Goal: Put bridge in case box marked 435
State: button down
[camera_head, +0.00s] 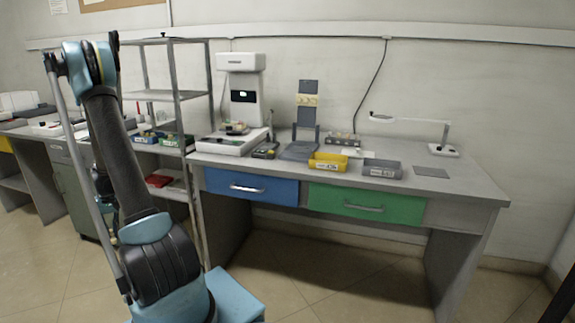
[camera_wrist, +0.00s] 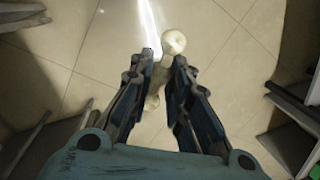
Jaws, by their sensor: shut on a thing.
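In the wrist view, my gripper (camera_wrist: 164,58) is shut on a cream-coloured piece with a rounded knob-like end (camera_wrist: 173,42), which I take to be the bridge. The piece sticks out past the fingertips, and more of it shows between the fingers. It is held above the tiled floor. In the head view, my gripper and the piece cannot be made out behind my arm. A yellow labelled box (camera_head: 328,162) and a grey labelled box (camera_head: 382,169) stand near the front edge of the bench. Their labels are too small to read, so I cannot tell which is marked 435.
The grey bench (camera_head: 470,187) has blue and green drawers, both shut. A white device (camera_head: 240,85), a stand (camera_head: 306,115) and a lamp (camera_head: 410,120) stand on it. An open metal rack (camera_head: 177,95) holding small boxes is left of the bench. Floor is clear in front.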

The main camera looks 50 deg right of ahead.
aim_at(328, 165)
jog(key=u, duration=0.3)
jog(key=k, duration=1.75)
jog(key=z, duration=0.85)
jog(key=i, duration=0.5)
jog(key=u, duration=0.1)
